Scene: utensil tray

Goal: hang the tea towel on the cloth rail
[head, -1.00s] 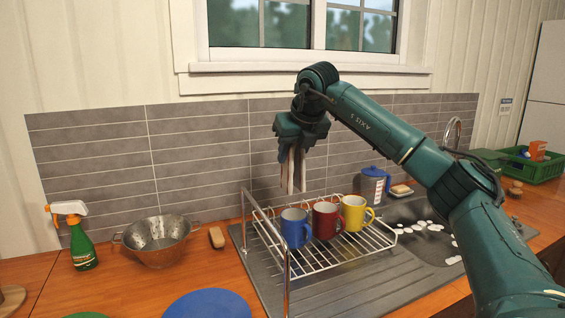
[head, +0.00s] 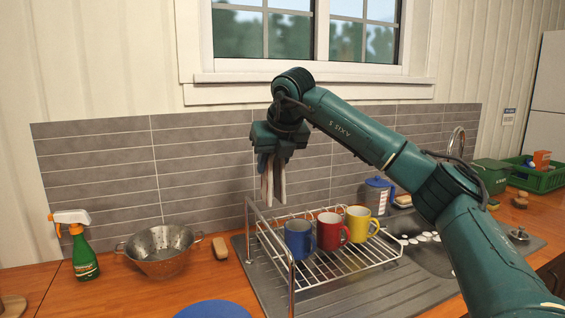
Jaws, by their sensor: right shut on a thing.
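My right gripper (head: 272,165) is above the dish rack, in front of the grey tiles, pointing down. It is shut on a narrow, pale hanging thing that looks like the tea towel (head: 273,186), seen nearly edge-on. Its upper part is hidden by the jaws. A chrome bar on two posts, which looks like the cloth rail (head: 270,229), stands along the left side of the dish rack. In the picture the towel's lower end is just above the rail; I cannot tell the gap in depth. My left gripper is not in view.
The dish rack (head: 335,277) holds blue (head: 298,240), red (head: 329,232) and yellow (head: 358,225) mugs close to the rail. A colander (head: 160,250), a spray bottle (head: 82,255) and a brush-like block (head: 220,248) stand left. A blue plate (head: 213,310) lies in front.

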